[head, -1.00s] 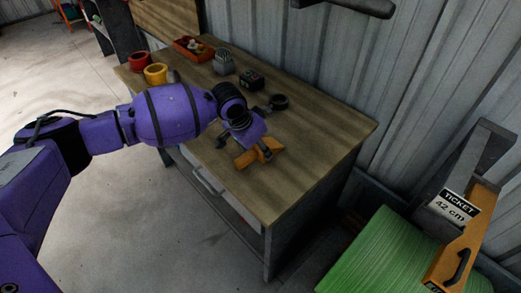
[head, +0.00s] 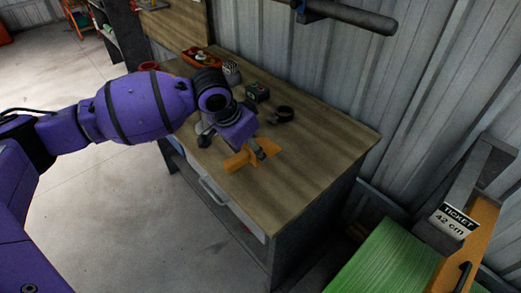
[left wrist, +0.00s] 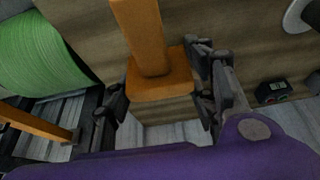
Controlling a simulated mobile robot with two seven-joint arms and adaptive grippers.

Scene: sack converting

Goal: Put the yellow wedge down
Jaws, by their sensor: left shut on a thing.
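The yellow wedge (head: 236,161), orange-yellow in this light, is at the front part of the wooden bench top. My left gripper (head: 257,150) is shut on it from above. In the left wrist view the wedge (left wrist: 148,38) shows a wide block with a long narrower part, and its block sits between the two fingers of the left gripper (left wrist: 160,82). I cannot tell whether the wedge touches the bench top or hangs just above it. My right gripper is not in view.
The workbench (head: 318,160) has bare wood right of the wedge. Behind it are a black ring (head: 283,114), a small dark box (head: 257,92) and an orange tray (head: 196,58). A green stack (head: 385,262) and a ticket sign (head: 453,220) stand at lower right.

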